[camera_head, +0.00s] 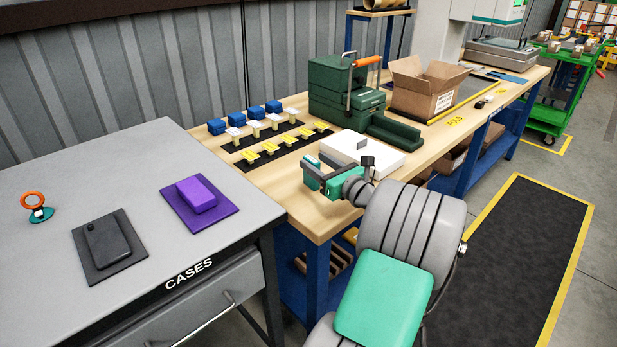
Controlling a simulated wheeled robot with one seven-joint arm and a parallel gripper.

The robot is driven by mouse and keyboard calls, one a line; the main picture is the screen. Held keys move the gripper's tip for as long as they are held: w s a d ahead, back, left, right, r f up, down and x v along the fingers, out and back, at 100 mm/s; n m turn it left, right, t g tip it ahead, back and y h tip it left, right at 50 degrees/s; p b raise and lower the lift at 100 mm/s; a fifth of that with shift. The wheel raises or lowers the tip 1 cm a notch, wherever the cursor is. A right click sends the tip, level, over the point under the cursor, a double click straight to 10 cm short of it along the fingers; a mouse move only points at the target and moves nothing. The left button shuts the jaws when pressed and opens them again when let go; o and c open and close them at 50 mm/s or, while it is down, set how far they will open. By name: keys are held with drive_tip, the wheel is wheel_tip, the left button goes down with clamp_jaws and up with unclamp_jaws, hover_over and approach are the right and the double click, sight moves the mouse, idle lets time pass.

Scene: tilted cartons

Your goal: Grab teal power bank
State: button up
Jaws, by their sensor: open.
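My gripper (318,172) is open above the near edge of the wooden bench, beside a white box. Its teal parts stand out against the bench. I cannot make out a teal power bank apart from my gripper's own teal parts. My gripper and arm hide part of the bench around the white box. A small teal disc with an orange ring (33,203) stands on the grey table at the far left, well away from my gripper.
The grey CASES table (150,150) holds a purple pad (178,212) and a black pad (90,270), each with a block on it. The wooden bench (300,207) holds a white box (385,160), dark green cases (330,85), an open carton (428,98) and several small blue and yellow pieces.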

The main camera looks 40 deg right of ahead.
drive_tip(key=shift+w, duration=1.2)
drive_tip(key=shift+c, duration=0.6)
clamp_jaws()
